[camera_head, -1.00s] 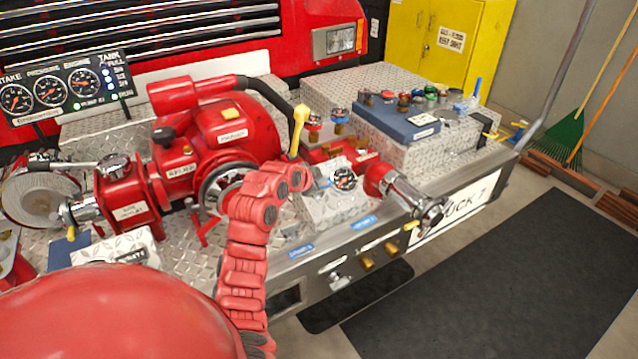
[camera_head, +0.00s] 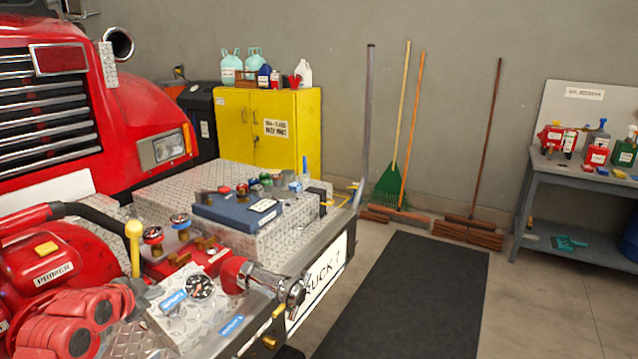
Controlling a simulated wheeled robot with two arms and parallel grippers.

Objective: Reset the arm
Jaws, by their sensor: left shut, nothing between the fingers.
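My left arm and gripper (camera_head: 128,290) are red and jointed, at the lower left. The gripper is shut and empty, beside the red primer pump (camera_head: 40,250) and near the foot of the yellow-knobbed lever (camera_head: 134,240). The arm hides part of the pump. A gauge (camera_head: 200,287) on a diamond-plate block and a red and chrome outlet (camera_head: 262,281) lie to the gripper's right, apart from it. My right gripper is not in view.
A blue box (camera_head: 236,212) with small valves sits on the diamond-plate bumper (camera_head: 290,238). A yellow cabinet (camera_head: 290,150) stands behind. A dark mat (camera_head: 410,295) covers open floor at right. A grey workbench (camera_head: 570,190) with coloured cans stands at far right.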

